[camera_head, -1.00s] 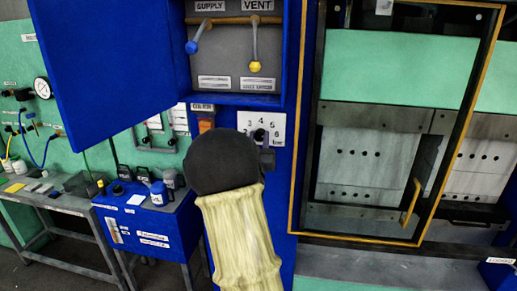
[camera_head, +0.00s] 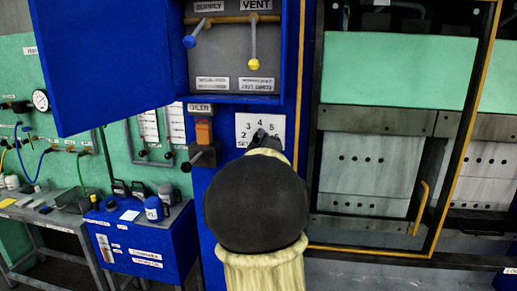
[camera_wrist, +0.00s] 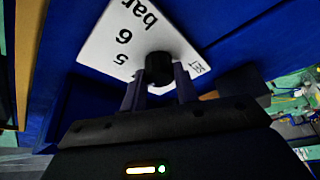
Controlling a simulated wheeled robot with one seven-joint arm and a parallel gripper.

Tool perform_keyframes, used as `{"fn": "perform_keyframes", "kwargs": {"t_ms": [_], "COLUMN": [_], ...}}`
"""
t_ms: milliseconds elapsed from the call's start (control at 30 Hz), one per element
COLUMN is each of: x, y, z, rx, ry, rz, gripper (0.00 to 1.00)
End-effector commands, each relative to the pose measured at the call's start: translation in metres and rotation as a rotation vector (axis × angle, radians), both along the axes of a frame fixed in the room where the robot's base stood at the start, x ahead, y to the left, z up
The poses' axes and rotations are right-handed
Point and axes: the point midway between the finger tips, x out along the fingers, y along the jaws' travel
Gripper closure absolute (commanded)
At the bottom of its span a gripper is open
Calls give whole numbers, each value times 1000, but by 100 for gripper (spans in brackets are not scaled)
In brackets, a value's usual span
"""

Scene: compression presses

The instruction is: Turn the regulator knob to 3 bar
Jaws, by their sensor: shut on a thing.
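The regulator knob (camera_wrist: 159,68) is a dark round knob on a white dial plate (camera_wrist: 118,40); "5", "6" and "bar" show there. My gripper (camera_wrist: 159,88) has one finger on each side of the knob and is shut on it. In the head view the dial plate (camera_head: 244,122) shows numbers from 2 to 6 on the blue panel. The knob (camera_head: 262,135) is only partly visible there, and my arm hides the lower right of the plate. I cannot tell which number the knob points to.
Above is an open blue cabinet with a blue-tipped lever (camera_head: 190,41) and a yellow-tipped lever (camera_head: 254,63). A dark cylindrical fitting (camera_head: 200,157) sticks out left of the dial, below an orange switch (camera_head: 204,132). A framed press door (camera_head: 470,120) is at right.

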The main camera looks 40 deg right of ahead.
Motion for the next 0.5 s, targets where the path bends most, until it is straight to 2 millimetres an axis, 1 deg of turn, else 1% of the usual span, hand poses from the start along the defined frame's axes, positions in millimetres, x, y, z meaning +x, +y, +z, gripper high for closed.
{"fn": "perform_keyframes", "kwargs": {"t_ms": [500], "x": [0], "y": [1], "z": [1], "rx": [-320], "ry": [373], "rz": [1], "gripper": [93]}}
